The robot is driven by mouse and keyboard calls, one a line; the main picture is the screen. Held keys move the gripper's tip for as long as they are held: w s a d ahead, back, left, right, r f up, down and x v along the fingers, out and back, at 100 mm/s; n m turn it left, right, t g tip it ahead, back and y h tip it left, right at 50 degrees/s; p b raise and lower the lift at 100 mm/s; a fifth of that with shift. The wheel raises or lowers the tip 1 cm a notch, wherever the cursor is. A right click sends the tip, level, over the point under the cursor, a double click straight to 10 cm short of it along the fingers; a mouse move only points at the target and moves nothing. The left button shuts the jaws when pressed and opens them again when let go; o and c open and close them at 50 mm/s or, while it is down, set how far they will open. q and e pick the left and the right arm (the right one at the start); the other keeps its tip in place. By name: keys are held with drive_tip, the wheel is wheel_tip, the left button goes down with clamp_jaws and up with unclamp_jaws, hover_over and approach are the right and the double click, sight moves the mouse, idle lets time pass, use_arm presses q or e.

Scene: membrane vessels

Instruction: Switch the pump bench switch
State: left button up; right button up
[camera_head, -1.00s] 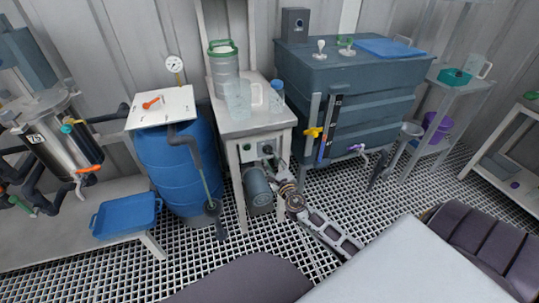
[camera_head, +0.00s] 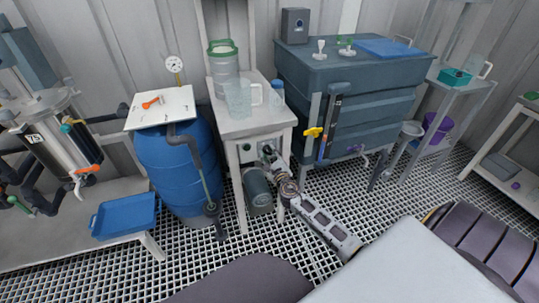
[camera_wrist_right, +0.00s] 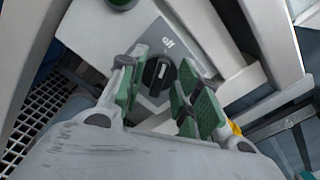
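The pump bench (camera_head: 238,172) stands in the middle of the head view, with a control panel on its front. In the right wrist view the switch's black knob (camera_wrist_right: 158,75) sits on a grey plate below an "off" label. My right gripper (camera_wrist_right: 160,92) is open, its green-padded fingers on either side of the knob, with gaps visible. In the head view my right gripper (camera_head: 269,153) is at the panel and hides the knob. My left gripper is not in view.
A grey pump motor (camera_head: 257,190) is below the panel. A clear jug (camera_head: 238,98) and a green-rimmed vessel (camera_head: 223,58) stand on the bench. A blue barrel (camera_head: 180,165) is on the left and a dark tank (camera_head: 345,75) on the right.

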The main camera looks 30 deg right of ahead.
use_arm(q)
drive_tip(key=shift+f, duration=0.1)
use_arm(e)
drive_tip(key=shift+c, duration=0.5)
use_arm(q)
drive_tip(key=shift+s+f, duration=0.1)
use_arm(e)
clamp_jaws()
drive_tip(key=shift+m, duration=0.3)
drive_tip(key=shift+m+b, duration=0.35)
drive_tip(key=shift+m, duration=0.85)
drive_tip(key=m+b, duration=0.1)
drive_tip(key=m, duration=0.2)
drive_tip(key=shift+d+m, duration=0.15)
drive_tip(key=shift+m, duration=0.15)
drive_tip(key=m+b, duration=0.1)
drive_tip(key=m, duration=0.3)
drive_tip(key=shift+s+d+m, duration=0.1)
drive_tip(key=shift+d+m, duration=0.05)
drive_tip(key=shift+m, duration=0.15)
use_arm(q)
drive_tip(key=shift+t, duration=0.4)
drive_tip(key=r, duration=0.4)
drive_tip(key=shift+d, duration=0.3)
use_arm(e)
drive_tip(key=shift+m, duration=0.3)
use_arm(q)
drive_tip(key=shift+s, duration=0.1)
